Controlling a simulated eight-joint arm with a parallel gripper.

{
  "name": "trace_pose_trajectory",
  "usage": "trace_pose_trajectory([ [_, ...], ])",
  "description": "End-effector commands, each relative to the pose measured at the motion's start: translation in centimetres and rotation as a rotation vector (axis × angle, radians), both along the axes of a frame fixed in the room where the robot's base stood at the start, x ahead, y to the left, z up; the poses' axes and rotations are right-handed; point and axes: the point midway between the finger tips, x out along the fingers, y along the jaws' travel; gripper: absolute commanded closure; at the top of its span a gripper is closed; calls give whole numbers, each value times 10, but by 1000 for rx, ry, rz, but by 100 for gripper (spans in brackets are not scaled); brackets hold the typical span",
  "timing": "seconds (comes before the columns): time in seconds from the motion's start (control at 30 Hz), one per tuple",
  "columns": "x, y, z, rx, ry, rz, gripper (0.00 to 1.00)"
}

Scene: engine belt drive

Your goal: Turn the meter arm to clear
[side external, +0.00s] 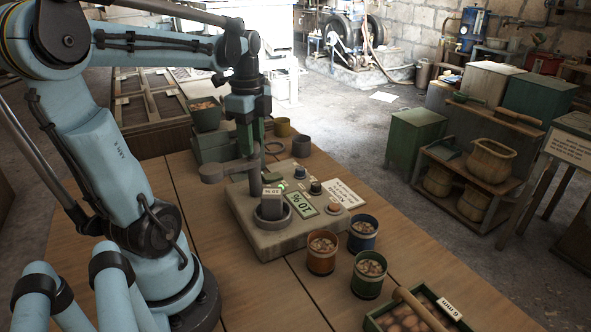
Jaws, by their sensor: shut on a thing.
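The grey meter arm (228,169) has a round disc end that sticks out past the meter's left side, clear of the well. My gripper (255,168) points down over the meter's back left part and is shut on the meter arm. The exact contact is too small and dark to see well.
Cups of nuts stand at the meter's right: orange (321,254), blue (362,236) and green (368,276). A tray (372,322) with a roller is at the front right.

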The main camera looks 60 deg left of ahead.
Motion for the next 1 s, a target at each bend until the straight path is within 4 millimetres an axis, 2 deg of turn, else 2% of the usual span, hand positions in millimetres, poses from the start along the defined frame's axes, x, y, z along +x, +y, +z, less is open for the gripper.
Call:
trace_pose_trajectory([
  [0.07,0,0,-1,1,-1,-4,100],
  [0.1,0,0,-1,1,-1,-4,62],
  [0.23,0,0,0,1,-1,-2,42],
  [0.53,0,0,0,0,0,-1,42],
  [0.67,0,0,7,0,0,0,42],
  [0.77,0,0,18,0,0,0,42],
  [1.0,0,0,58,0,0,-1,42],
])
